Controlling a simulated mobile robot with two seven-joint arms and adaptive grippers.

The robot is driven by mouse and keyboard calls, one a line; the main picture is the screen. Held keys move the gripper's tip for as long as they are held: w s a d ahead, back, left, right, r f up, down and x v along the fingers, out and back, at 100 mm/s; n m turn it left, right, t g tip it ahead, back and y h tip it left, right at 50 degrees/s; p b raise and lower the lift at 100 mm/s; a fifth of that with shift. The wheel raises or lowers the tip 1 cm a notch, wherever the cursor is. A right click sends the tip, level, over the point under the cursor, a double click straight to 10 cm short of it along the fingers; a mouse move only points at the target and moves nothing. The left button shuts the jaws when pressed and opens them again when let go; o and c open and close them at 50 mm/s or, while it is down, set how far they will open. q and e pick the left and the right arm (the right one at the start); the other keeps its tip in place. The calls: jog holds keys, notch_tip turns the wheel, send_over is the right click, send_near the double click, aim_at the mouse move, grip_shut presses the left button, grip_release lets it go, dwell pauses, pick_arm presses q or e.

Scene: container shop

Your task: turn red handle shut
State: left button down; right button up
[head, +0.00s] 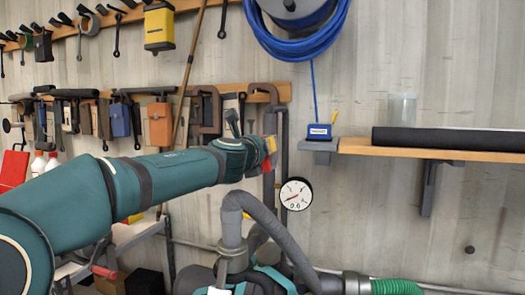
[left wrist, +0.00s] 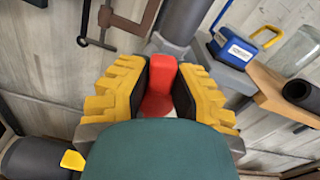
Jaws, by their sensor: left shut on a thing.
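The red handle (left wrist: 159,97) stands between the two yellow, ridged fingers of my left gripper (left wrist: 163,84) in the left wrist view. The dark finger pads press on it from both sides. Its upper end and part of its red base show; the teal wrist hides the rest. In the head view my left gripper (head: 268,146) is at the grey vertical pipe by the wall, seen from behind the arm. Little of the handle can be told apart there. My right gripper is not in view.
A round gauge (head: 296,194) is just below and right of my left gripper. A thick grey hose (head: 285,242) bends below. Tools hang behind the arm.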

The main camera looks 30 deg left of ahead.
pick_arm(q)
jog(key=n+b, duration=0.1)
jog(key=n, duration=0.1)
jog(key=n+b, duration=0.1)
jog(key=n, duration=0.1)
jog(key=shift+s+a+f+n, duration=0.1)
jog(key=shift+a+f+n, duration=0.1)
jog(key=shift+a+n, duration=0.15)
jog(key=shift+s+a+f+n+b, duration=0.25)
jog(key=shift+n+b, duration=0.6)
jog(key=shift+n, duration=0.85)
jog(key=shift+w+a+f+n+b, duration=0.1)
jog(key=shift+w+f+n+b, duration=0.15)
jog(key=shift+n+b, duration=1.05)
jog(key=shift+s+a+f+n+b, duration=0.15)
jog(key=shift+f+n+b, duration=0.25)
jog(key=shift+n, duration=1.75)
jog(key=shift+r, duration=0.1)
jog(key=c, duration=0.8)
grip_release()
